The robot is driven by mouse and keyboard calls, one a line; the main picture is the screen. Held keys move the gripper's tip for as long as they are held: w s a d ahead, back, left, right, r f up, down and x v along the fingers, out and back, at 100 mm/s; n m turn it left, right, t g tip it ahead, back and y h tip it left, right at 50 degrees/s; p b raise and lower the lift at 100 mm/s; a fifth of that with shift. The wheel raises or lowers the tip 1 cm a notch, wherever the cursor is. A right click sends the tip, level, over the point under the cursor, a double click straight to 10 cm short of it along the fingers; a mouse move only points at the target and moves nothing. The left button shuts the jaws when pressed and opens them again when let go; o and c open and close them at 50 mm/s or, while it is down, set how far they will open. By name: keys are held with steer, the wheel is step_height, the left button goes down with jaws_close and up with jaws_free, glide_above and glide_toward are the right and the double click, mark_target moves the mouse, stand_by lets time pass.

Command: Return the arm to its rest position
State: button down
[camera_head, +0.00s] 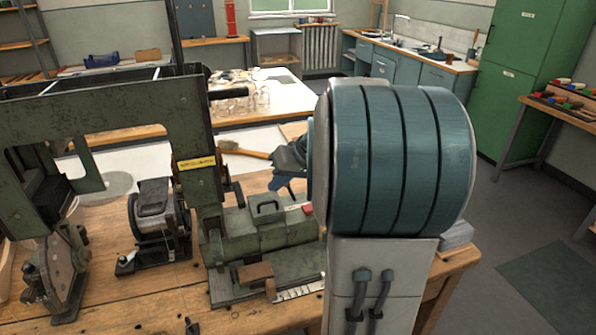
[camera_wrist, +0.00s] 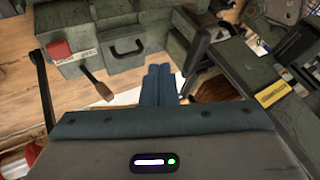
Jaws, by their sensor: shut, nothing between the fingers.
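My gripper (camera_wrist: 160,84) shows in the wrist view as two blue fingers side by side, pressed together with nothing between them. They are above the workbench, in front of a green metal box with a black handle (camera_wrist: 125,48). My arm's large teal joint fills the centre right of the head view and hides much of what lies behind it.
A green machine frame (camera_head: 192,130) stands tall on the wooden workbench (camera_head: 95,285) at left. A small motor unit (camera_head: 160,220) and a green machine base (camera_head: 262,235) stand beside it. A wooden-handled tool (camera_head: 243,150) lies behind. Floor at right is open before the green cabinet (camera_head: 520,80).

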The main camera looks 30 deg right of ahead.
steer(key=v, duration=0.7)
steer(key=s+a+f+g+h, duration=0.1)
steer(key=s+a+f+h, duration=0.1)
steer(key=s+a+f, duration=0.3)
steer(key=s+a+f+n+g+h, duration=0.1)
steer(key=s+a+f, duration=0.4)
steer(key=s+a, duration=0.5)
steer(key=shift+s+a+g+h, duration=0.3)
steer(key=shift+a+g+h, duration=0.2)
steer(key=shift+a+h, duration=0.3)
